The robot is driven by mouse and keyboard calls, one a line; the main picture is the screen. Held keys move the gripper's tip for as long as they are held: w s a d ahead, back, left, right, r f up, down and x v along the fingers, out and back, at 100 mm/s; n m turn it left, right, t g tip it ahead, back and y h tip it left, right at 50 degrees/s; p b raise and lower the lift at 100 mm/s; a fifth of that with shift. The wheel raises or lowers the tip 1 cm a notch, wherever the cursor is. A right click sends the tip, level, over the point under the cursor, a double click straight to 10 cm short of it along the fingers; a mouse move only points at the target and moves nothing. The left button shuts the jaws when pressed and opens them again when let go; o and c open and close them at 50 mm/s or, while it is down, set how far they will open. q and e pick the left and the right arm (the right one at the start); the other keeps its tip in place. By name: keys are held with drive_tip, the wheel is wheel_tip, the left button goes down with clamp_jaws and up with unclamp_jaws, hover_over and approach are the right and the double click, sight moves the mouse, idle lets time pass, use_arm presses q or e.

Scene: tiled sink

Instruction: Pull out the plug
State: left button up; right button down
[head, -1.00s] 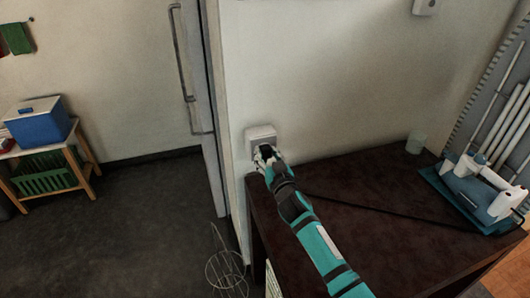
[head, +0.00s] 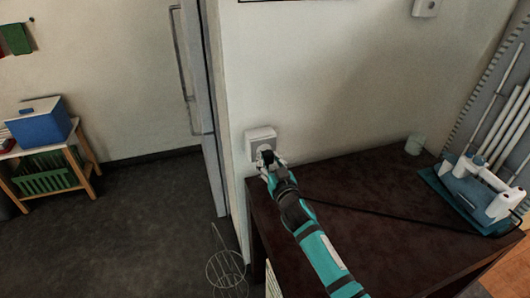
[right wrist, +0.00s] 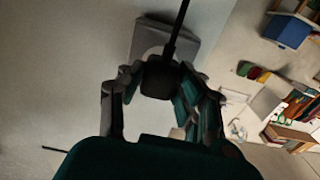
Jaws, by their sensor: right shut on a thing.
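A white wall socket (head: 259,134) sits on the wall just above the left back corner of the dark table; part of its round face shows. My right gripper (head: 269,165) is shut on the black plug (head: 266,156), just in front of and below the socket. In the right wrist view the plug (right wrist: 160,80) is between the fingers of the gripper (right wrist: 163,92), with the grey-looking socket (right wrist: 190,38) behind it. The plug looks drawn away from the socket face, though its pins are hidden. My left gripper is not in view.
A black cord (head: 390,212) runs across the dark table (head: 400,255) to a white appliance (head: 480,188) on a blue base at the right. A small cup (head: 415,144) stands near the wall. A wire rack (head: 226,269) is on the floor left of the table.

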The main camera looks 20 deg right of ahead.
sight(269, 161)
drive_tip(key=shift+s+r+p, duration=0.1)
drive_tip(key=shift+s+p, duration=0.65)
drive_tip(key=shift+s, duration=1.15)
